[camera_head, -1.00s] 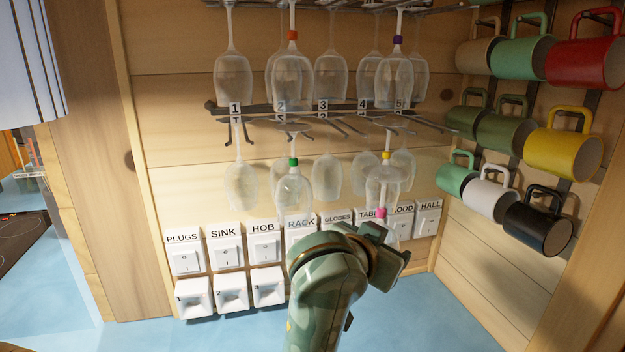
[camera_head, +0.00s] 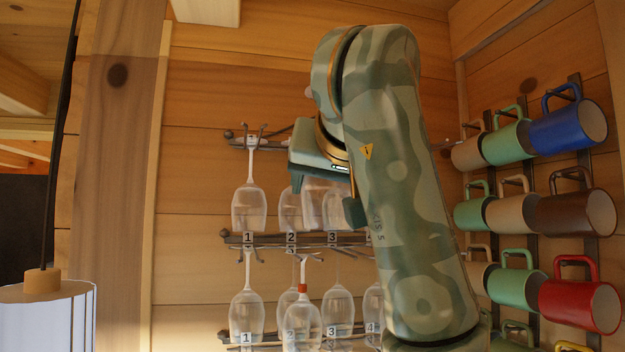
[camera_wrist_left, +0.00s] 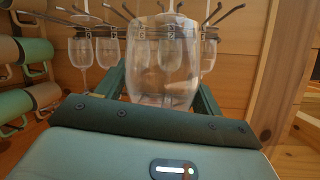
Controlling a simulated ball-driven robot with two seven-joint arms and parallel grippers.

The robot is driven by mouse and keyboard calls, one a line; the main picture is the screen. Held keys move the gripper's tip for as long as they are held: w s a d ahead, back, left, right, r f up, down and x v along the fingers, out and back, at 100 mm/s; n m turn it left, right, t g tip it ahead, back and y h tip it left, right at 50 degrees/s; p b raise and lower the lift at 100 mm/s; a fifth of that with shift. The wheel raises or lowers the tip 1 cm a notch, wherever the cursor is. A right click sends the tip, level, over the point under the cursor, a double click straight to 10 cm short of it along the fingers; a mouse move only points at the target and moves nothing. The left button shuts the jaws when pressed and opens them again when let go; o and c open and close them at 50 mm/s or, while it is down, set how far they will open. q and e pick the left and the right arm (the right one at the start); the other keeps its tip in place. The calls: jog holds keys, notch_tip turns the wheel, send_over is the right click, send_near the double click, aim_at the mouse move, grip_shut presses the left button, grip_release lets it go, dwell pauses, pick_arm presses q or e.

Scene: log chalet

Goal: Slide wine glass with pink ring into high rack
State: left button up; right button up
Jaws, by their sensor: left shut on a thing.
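My left gripper (camera_head: 325,196) is raised before the high rack (camera_head: 268,139), its arm hiding the rack's right side. It is shut on a clear wine glass (camera_wrist_left: 162,62), whose bowl fills the space between the two fingers in the left wrist view. In the head view the held glass is mostly hidden by the gripper and blends with the hanging glasses. Its pink ring cannot be made out. A glass (camera_head: 249,208) hangs at the high rack's left end. My right gripper is not in view.
A middle rack (camera_head: 268,240) below holds several hanging glasses, one with an orange-red ring (camera_head: 303,288). Mugs hang on the right wall, including a blue one (camera_head: 568,128) and a red one (camera_head: 580,304).

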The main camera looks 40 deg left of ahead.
pick_arm(q)
jog(key=shift+a+f, duration=0.3)
jog(key=shift+f, duration=0.4)
jog(key=shift+s+d+r, duration=0.15)
jog(key=shift+s, duration=0.1)
jog(key=shift+w+a+p, duration=0.65)
jog(key=shift+w+a, duration=0.65)
jog(key=shift+a, duration=0.3)
jog(key=shift+w+a+p, duration=0.7)
jog(key=shift+w+a, duration=0.6)
jog(key=shift+a, duration=0.35)
jog(key=shift+w+a+p, duration=0.65)
jog(key=shift+w+a, duration=0.65)
jog(key=shift+a, duration=0.3)
jog(key=shift+r+p+x, duration=0.15)
jog(key=shift+p+x, duration=0.2)
jog(key=shift+x, duration=0.4)
jog(key=shift+r+p+x, duration=0.2)
jog(key=shift+p+x, duration=0.1)
jog(key=shift+x, duration=0.5)
jog(key=shift+a, duration=0.2)
jog(key=o, duration=0.9)
